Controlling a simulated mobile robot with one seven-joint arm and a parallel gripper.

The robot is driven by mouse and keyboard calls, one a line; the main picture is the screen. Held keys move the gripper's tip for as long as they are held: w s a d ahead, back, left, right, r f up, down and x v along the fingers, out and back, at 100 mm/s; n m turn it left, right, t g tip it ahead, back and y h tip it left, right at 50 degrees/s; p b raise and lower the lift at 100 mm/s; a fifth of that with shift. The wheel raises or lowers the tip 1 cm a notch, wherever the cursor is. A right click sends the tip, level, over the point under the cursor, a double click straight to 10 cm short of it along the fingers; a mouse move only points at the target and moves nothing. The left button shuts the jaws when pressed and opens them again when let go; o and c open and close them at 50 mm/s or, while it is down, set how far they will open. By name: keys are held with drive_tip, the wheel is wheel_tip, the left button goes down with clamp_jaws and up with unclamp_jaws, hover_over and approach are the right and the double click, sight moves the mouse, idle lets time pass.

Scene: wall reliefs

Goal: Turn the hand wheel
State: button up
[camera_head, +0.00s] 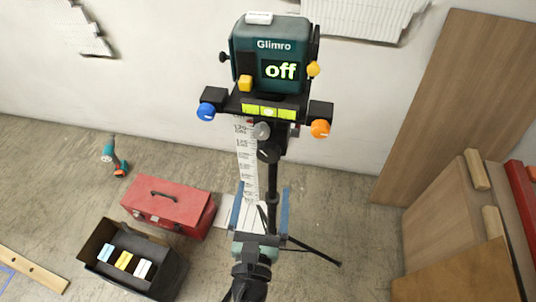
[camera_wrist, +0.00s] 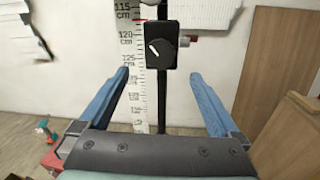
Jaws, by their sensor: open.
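A black round hand wheel (camera_wrist: 161,49) with a white pointer line sits on a square black block on the upright post. The pointer leans to the upper left. In the head view, the dark wheel (camera_head: 268,150) is below the device head. My gripper (camera_wrist: 160,76) is open, with its two blue fingers apart on either side of the post and below the wheel. It also shows in the head view (camera_head: 264,188), where nothing is between its fingers but the post and scale behind. It appears apart from the wheel.
The green device (camera_head: 270,55) reads "off"; a blue knob (camera_head: 206,111) and an orange knob (camera_head: 320,129) flank it. A printed scale (camera_wrist: 131,60) hangs left of the post. A red toolbox (camera_head: 168,206), open black box (camera_head: 132,258) and wooden panels (camera_head: 450,100) stand around.

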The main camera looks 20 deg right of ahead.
sight(269, 156)
drive_tip(key=x, duration=0.9)
drive_tip(key=shift+w+p, duration=0.1)
drive_tip(key=shift+p, duration=0.2)
drive_tip(key=c, duration=1.4)
